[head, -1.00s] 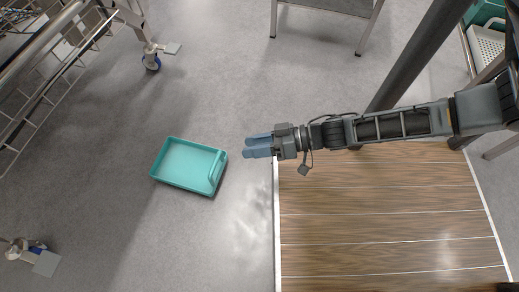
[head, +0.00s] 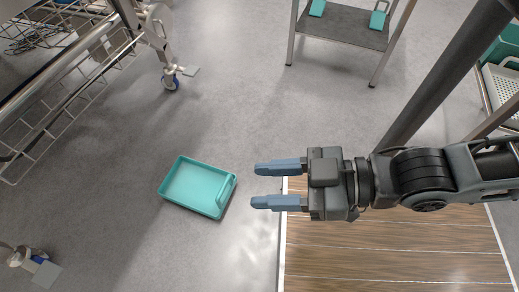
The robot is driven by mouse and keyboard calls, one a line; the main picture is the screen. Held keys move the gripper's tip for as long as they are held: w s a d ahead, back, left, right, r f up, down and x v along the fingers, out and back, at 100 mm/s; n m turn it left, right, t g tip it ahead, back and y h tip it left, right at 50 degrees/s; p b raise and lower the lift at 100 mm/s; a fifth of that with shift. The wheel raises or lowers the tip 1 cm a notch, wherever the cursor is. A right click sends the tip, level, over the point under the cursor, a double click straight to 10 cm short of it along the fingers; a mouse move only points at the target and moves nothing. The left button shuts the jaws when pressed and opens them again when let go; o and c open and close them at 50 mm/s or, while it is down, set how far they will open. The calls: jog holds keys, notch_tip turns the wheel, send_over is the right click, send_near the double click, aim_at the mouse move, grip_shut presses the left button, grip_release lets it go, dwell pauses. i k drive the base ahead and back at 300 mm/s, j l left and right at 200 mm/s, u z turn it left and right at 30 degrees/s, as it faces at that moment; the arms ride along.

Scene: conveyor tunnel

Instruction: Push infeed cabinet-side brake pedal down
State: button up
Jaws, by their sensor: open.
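A wire-shelf cart with metal rails (head: 62,85) stands at the left. One caster near the top has a blue wheel and a flat grey brake pedal (head: 190,71) sticking out to the right. A second caster at the lower left has a similar flat pedal (head: 46,274). I cannot tell which is the cabinet-side one, or whether either is pressed. My gripper (head: 258,185) is open and empty, with blue-grey fingers pointing left. It is right of both pedals, apart from them, above the floor by the wooden surface.
A teal tray (head: 196,188) lies on the grey floor between my gripper and the cart. A wood-patterned surface (head: 390,250) is under my arm. A small metal table (head: 345,28) with teal items stands at the top. A dark post (head: 445,75) is at the upper right.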

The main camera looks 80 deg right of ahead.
aim_at(190, 70)
jog(key=z, duration=1.4)
